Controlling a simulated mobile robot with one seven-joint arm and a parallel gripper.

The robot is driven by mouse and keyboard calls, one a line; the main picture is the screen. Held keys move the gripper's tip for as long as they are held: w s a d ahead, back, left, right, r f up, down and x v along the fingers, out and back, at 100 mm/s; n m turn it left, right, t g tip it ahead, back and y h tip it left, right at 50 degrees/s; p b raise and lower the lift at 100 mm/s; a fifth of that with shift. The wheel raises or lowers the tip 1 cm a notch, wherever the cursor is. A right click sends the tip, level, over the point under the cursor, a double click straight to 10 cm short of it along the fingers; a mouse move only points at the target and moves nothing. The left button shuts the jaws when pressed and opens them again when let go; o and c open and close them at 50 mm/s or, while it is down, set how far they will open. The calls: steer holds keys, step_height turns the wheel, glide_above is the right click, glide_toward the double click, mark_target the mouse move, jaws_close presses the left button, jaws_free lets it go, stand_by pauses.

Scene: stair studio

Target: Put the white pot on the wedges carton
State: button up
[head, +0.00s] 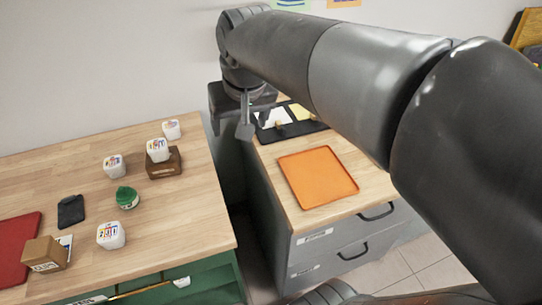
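Several white pots with coloured labels stand on the left wooden worktop: one at the back (172,129), one at the middle (115,167), and one near the front (111,236). Another white pot (157,149) sits on a brown box (164,166). A light brown carton (45,254) with dark print stands at the front left. The print is too small to read, so I cannot tell which is the wedges carton. My gripper (231,126) points down over the gap between the two worktops, apart from the pots. Its fingers look spread, with nothing visible between them.
A green-topped jar (127,197) and a black flat item (70,211) lie among the pots. A red mat (18,250) is at the left edge. An orange tray (318,177) lies empty on the right drawer cabinet. A black tray (290,130) is behind it.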

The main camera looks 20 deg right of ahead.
steer(key=s+d+f, duration=0.2)
steer(key=s, duration=0.3)
steer(key=s+d+f+t, duration=0.1)
steer(key=s+d+f, duration=0.1)
steer(key=s, duration=0.4)
steer(key=shift+s+f+t, duration=0.15)
steer(key=shift+f+t, duration=0.15)
steer(key=shift+f, duration=0.25)
